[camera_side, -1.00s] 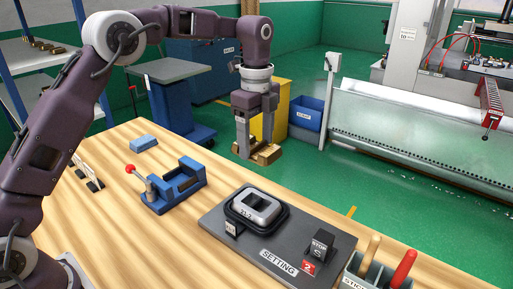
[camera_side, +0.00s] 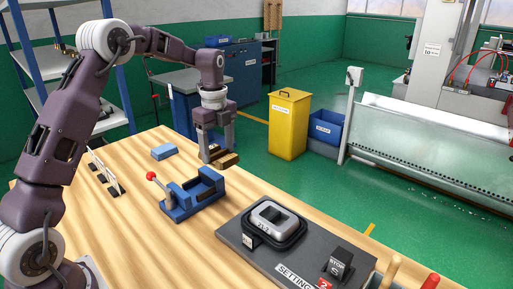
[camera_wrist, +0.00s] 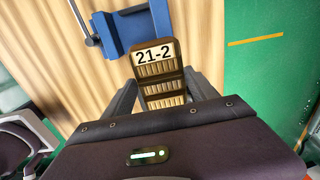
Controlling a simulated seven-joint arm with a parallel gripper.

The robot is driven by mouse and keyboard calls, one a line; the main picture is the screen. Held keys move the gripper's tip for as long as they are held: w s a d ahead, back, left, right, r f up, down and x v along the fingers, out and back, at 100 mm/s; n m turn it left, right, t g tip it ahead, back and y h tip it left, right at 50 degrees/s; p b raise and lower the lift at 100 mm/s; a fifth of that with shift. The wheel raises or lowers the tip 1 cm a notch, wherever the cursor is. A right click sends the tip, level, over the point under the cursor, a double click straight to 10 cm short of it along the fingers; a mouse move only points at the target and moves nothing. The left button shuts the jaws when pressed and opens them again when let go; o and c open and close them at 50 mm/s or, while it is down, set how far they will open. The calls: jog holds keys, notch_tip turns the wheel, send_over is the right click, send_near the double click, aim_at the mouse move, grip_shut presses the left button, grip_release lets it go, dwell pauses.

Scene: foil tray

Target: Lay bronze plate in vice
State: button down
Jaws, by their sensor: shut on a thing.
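My gripper (camera_side: 215,150) is shut on the bronze plate (camera_side: 225,160) and holds it in the air, just behind and above the vice. In the wrist view the plate (camera_wrist: 158,72) sits between the two fingers (camera_wrist: 160,98) and shows a white label "21-2" and ribbed slots. The blue vice (camera_side: 193,197) with a red-knobbed lever stands on the wooden table, its slot facing up. In the wrist view part of the vice (camera_wrist: 132,25) shows just beyond the plate.
A blue block (camera_side: 164,152) lies behind the vice. A dark SETTING board (camera_side: 275,245) with a grey fixture (camera_side: 272,219) and a STOP block (camera_side: 340,263) lies to the right. Upright cards (camera_side: 105,175) stand at left. The table's far edge is near the plate.

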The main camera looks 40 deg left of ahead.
jog(key=s+a+f, duration=0.3)
jog(key=s+a, duration=0.1)
jog(key=a, duration=0.4)
jog(key=shift+s+d+f, duration=0.1)
jog(key=shift+d+f, duration=0.05)
jog(key=shift+f, duration=2.7)
jog(key=shift+f, duration=0.6)
jog(key=shift+s+f, duration=0.3)
jog(key=shift+f, duration=0.65)
jog(key=shift+c, duration=2.4)
grip_release()
jog(key=shift+w+r, duration=0.15)
jog(key=shift+r, duration=1)
jog(key=shift+w+r, duration=0.1)
jog(key=shift+r, duration=1.05)
